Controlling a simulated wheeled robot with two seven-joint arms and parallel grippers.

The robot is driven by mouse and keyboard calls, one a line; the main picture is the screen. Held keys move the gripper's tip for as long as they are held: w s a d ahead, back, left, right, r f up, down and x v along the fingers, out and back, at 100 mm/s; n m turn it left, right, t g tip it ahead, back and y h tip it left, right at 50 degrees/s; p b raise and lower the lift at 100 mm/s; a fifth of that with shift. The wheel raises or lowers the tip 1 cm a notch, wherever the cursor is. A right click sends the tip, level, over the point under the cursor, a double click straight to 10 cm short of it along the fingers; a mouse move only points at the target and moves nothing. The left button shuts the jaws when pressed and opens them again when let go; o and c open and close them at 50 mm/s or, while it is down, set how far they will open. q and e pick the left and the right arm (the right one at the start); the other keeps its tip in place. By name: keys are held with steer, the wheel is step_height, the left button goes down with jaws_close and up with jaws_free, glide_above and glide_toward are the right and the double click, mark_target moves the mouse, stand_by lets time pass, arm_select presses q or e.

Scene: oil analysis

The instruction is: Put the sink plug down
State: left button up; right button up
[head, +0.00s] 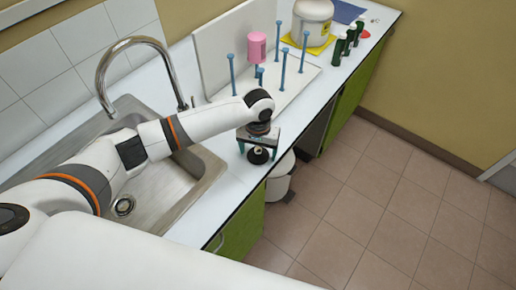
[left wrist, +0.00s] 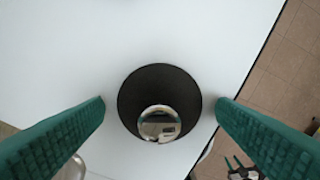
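The sink plug (head: 258,156) is a black disc with a shiny metal knob. It is on the white counter near its front edge, right of the sink. In the left wrist view the plug (left wrist: 160,82) lies flat between the two green fingers. My left gripper (head: 258,148) is low over the counter at the plug. In its wrist view the left gripper (left wrist: 161,100) is open, with a narrow gap between each finger and the plug's rim. My right gripper is not in view.
The steel sink (head: 205,172) with its drain (head: 123,205) and tap (head: 160,47) is at left. A white rack with blue pegs (head: 282,68) and a pink bottle (head: 257,46) stands behind the gripper. A white bin (head: 280,178) is on the floor below the counter edge.

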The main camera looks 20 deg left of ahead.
mark_target(258, 150)
arm_select(q)
step_height(258, 150, up, 12)
steer(key=b, duration=0.1)
steer(key=shift+r, duration=0.2)
stand_by(0.4)
stand_by(0.4)
